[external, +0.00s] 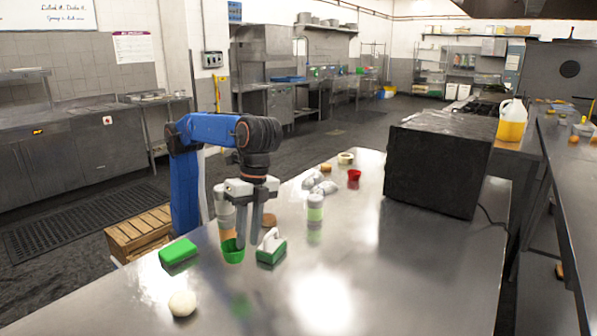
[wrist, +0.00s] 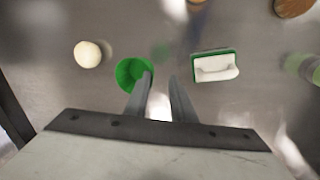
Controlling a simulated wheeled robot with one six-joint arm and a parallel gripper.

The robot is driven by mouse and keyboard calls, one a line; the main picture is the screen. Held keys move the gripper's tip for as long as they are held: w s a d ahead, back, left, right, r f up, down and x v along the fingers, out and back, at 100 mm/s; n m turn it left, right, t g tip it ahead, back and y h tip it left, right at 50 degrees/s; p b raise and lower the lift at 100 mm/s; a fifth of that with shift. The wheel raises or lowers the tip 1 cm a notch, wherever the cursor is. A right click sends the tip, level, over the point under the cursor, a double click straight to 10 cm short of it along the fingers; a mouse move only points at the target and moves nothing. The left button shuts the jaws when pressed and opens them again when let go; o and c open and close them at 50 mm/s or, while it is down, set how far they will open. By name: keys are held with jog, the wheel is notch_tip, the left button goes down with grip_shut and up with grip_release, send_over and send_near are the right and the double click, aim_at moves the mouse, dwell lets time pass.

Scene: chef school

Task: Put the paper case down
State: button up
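The paper case is a small green cup (external: 233,254), also seen from above in the wrist view (wrist: 128,72). Its reflection lies apart below it, so it hangs a little above the steel table. My gripper (external: 247,245) points down at it. In the wrist view, my gripper (wrist: 161,78) has its left finger overlapping the inside of the cup's right side. The right finger is just outside, with a narrow gap showing between the fingers. The contact on the rim is partly hidden.
A green-and-white scrubber (external: 271,246) stands just right of the cup. A green sponge (external: 178,251) and a pale ball (external: 182,303) lie to the left. A white-and-green bottle (external: 315,208) and red cup (external: 354,175) stand farther back. The table's front right is clear.

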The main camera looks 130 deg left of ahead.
notch_tip(320, 180, up, 9)
jog(key=a, duration=0.2)
jog(key=s+d+r+m+t+h, duration=0.1)
jog(key=s+r+t, duration=0.15)
jog(key=s, duration=0.25)
jog(key=s+d+r+m+t+h, duration=0.1)
jog(key=s+d+r, duration=0.15)
jog(key=s, duration=0.25)
jog(key=s+a+f+t, duration=0.3)
jog(key=s, duration=0.7)
jog(key=s+a+f+n+y, duration=0.1)
jog(key=s+a+f, duration=0.4)
jog(key=f, duration=0.6)
jog(key=s+a+f+n+g+y, duration=0.1)
jog(key=s+a+f, duration=0.4)
jog(key=s+f, duration=0.5)
jog(key=s+a+f+n+y, duration=0.1)
jog(key=s+a+f, duration=0.5)
jog(key=f, duration=0.8)
jog(key=shift+s+n+y, duration=0.4)
jog(key=shift+s+y, duration=0.2)
jog(key=shift+s, duration=0.2)
jog(key=shift+o, duration=0.3)
jog(key=shift+r, duration=0.2)
